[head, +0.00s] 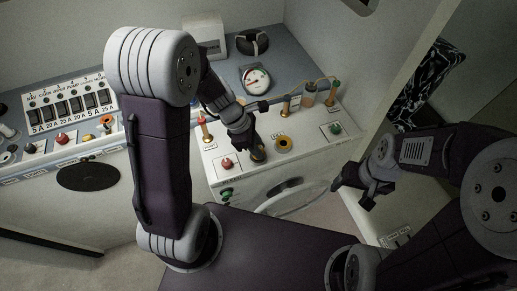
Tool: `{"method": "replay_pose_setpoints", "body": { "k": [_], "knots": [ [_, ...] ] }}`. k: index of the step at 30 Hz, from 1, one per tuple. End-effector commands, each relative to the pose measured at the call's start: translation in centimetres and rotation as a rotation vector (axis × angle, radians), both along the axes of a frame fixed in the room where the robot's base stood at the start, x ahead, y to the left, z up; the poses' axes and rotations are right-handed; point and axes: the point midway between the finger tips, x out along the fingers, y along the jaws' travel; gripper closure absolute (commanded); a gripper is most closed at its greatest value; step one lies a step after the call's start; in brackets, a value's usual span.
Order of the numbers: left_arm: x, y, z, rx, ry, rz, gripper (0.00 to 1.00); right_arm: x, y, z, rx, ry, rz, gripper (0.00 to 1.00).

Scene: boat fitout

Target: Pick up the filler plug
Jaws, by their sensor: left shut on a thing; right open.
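My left gripper (257,150) reaches down over the white panel top and is shut on the filler plug (259,155), a small dark and brass-coloured piece mostly hidden by the jaws. I cannot tell whether the plug touches the panel. A brass ring with a dark centre (283,144) sits on the panel just right of the plug. My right gripper (352,192) is open and empty, in front of the panel's right side.
A red knob (227,164) is left of the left gripper and a green knob (335,128) is to the right. A round gauge (256,79), brass posts with a yellow wire (308,94), and a switch panel (70,103) stand around. A curved handle (290,197) is on the front face.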

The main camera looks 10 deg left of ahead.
Motion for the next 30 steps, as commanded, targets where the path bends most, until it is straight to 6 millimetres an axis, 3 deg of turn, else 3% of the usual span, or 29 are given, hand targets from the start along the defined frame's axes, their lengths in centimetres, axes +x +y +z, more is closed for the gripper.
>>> {"method": "replay_pose_setpoints", "body": {
  "k": [5, 18, 24, 30],
  "knots": [
    [0.2, 0.0, 3.3, 0.001, -0.01, 0.0, 1.0, 0.0, 0.0, 0.4, 0.0, 0.0, 0.0, 0.27],
    [-7.9, -5.5, 9.1, 0.0, -0.008, -0.004, 1.0, 0.0, 0.0, -0.2, 0.0, 0.0, 0.0, 0.27],
    [-9.4, -6.5, 10.1, 0.001, -0.004, 0.0, 1.0, 0.0, 0.0, -0.1, 0.0, 0.0, 0.0, 0.27],
    [-9.6, -6.6, 10.2, 0.001, -0.003, 0.002, 1.0, 0.0, 0.0, -0.1, 0.0, 0.0, 0.0, 0.27]
  ]
}}
